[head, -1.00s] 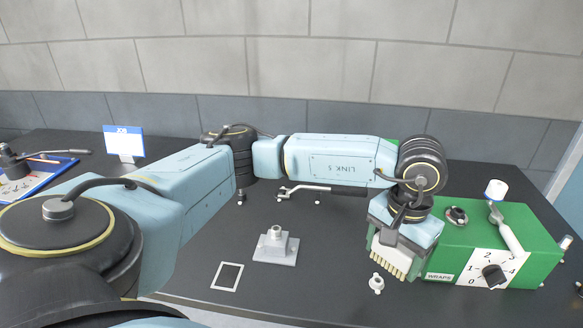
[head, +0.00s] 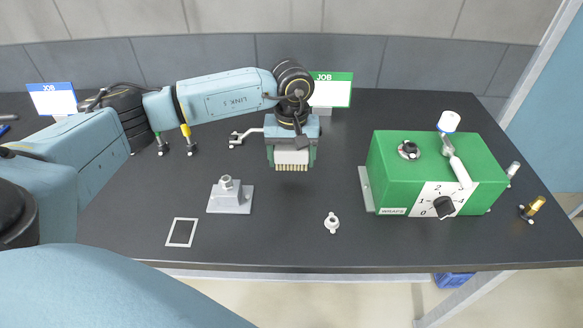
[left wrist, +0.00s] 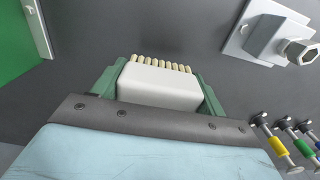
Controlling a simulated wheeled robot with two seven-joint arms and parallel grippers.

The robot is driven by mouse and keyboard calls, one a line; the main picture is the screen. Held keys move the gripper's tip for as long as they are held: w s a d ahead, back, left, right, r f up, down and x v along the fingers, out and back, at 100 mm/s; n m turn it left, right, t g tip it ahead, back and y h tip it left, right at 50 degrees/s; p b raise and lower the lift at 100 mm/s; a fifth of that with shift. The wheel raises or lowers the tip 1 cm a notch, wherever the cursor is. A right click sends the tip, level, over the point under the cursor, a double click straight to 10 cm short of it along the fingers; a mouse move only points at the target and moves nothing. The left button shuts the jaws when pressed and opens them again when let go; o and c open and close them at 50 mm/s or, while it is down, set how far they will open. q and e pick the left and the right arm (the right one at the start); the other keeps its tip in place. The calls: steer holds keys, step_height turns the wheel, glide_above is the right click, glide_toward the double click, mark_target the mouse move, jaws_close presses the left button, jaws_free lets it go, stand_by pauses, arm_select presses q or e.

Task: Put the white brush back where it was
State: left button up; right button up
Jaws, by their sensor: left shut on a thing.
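The white brush (head: 291,158) has a white block body and a row of pale bristles. My left gripper (head: 291,162) is shut on it and holds it bristles down over the black table, behind and right of the grey block. In the left wrist view the brush (left wrist: 160,85) sits between the two green fingers (left wrist: 158,90), bristles pointing away from the wrist. A white rectangular outline (head: 182,232) is marked on the table at front left, and it is empty. My right gripper is not in view.
A grey block with a nut (head: 230,196) stands near the outline. A green box with a dial (head: 430,170) stands at right. A small white fitting (head: 332,223) lies near the front. Several pins and a green JOB sign (head: 331,90) are at the back.

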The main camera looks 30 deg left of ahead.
mark_target(291, 169)
arm_select(q)
steer(key=shift+f, duration=0.4)
step_height(291, 169, down, 2)
steer(key=shift+f, duration=0.6)
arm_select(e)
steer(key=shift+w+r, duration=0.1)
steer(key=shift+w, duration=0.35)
arm_select(q)
steer(key=shift+f, duration=0.1)
steer(key=o, duration=1)
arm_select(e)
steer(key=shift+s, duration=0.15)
